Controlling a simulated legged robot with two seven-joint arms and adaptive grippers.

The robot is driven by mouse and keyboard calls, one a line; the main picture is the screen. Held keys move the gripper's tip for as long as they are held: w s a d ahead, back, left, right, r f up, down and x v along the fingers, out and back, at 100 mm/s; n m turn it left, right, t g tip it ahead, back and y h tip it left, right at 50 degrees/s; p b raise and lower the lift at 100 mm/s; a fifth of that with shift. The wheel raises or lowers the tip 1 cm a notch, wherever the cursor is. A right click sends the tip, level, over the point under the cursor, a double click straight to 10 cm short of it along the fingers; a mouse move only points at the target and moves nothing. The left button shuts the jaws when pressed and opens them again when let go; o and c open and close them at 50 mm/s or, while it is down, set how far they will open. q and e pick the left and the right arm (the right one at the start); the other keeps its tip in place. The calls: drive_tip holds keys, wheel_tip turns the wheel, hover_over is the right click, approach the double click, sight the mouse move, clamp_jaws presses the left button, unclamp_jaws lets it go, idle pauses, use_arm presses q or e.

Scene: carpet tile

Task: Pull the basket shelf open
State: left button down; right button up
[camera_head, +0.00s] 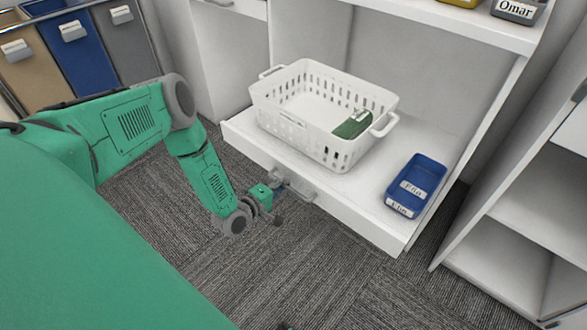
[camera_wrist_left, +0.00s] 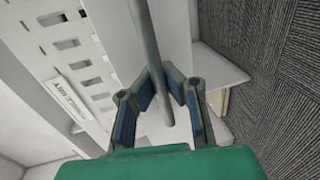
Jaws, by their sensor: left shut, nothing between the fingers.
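The basket shelf (camera_head: 340,201) is a white board that juts out of the white cabinet over the carpet. A white slotted basket (camera_head: 322,144) with a green item inside stands on it; the basket's side also shows in the wrist view (camera_wrist_left: 72,60). The shelf's grey bar handle (camera_head: 297,186) is on its front face. My right gripper is not in view.
A blue labelled bin (camera_head: 417,184) stands at the shelf's right end. White open shelving (camera_head: 535,205) is close on the right. Tan, blue and grey bins (camera_head: 80,55) stand at upper left. The carpet (camera_head: 300,265) before the shelf is clear.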

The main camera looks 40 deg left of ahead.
use_arm(q)
drive_tip(key=f+p+v, duration=0.1)
drive_tip(key=v, duration=0.5)
drive_tip(key=shift+s+d+f, duration=0.2)
drive_tip(key=shift+d, duration=0.3)
drive_tip(key=c, duration=2)
unclamp_jaws()
drive_tip(key=shift+s, duration=0.1)
drive_tip(key=o, duration=0.4)
drive_tip(key=shift+a+r, duration=0.1)
drive_tip(key=p+v, duration=0.4)
drive_tip(key=v, duration=1.1)
drive_tip(key=shift+s+r, duration=0.25)
drive_tip(key=shift+s, duration=0.05)
drive_tip(key=shift+s, duration=0.1)
